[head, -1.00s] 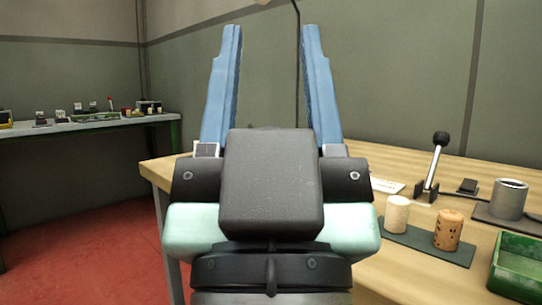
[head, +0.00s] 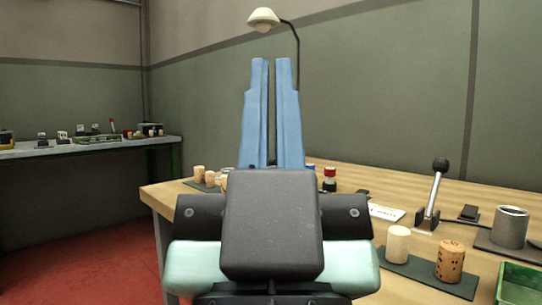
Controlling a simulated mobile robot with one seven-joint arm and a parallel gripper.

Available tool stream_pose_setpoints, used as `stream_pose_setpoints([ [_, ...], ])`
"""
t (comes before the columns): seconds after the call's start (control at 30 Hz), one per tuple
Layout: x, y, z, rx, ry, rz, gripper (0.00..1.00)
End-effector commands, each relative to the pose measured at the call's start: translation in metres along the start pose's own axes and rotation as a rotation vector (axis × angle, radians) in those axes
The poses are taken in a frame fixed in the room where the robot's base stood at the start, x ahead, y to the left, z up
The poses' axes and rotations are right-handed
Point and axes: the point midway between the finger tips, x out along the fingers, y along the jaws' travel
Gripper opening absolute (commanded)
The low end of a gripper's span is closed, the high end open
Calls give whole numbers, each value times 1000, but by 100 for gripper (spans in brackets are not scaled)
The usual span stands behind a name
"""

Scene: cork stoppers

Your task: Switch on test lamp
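A lamp with a cream shade (head: 263,19) hangs from a thin dark curved pole behind the workbench; I cannot tell whether it is lit. My gripper (head: 272,62) is raised in front of me, its two blue fingers pointing up. A narrow gap shows between the fingers, with nothing in it. The fingertips appear below the lamp shade in the picture. A small black block (head: 468,212) and an upright lever with a black ball knob (head: 440,165) stand on the bench to the right. I cannot tell which control belongs to the lamp.
On the wooden bench (head: 345,182), two corks (head: 397,244) stand on a dark mat, beside a metal cup (head: 511,227) and a green tray (head: 520,283). A red-and-black item (head: 330,180) and more corks (head: 199,174) are partly hidden behind my gripper. Another bench (head: 60,150) is at left.

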Motion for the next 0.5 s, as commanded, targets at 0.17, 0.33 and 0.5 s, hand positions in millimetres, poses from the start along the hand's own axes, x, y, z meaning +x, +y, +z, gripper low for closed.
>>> stream_pose_setpoints([
  [0.17,37,0,-35,0,0,0,0],
  [0.33,79,0,-75,0,1,0,0],
  [0.5,122,0,-116,1,1,-1,0],
])
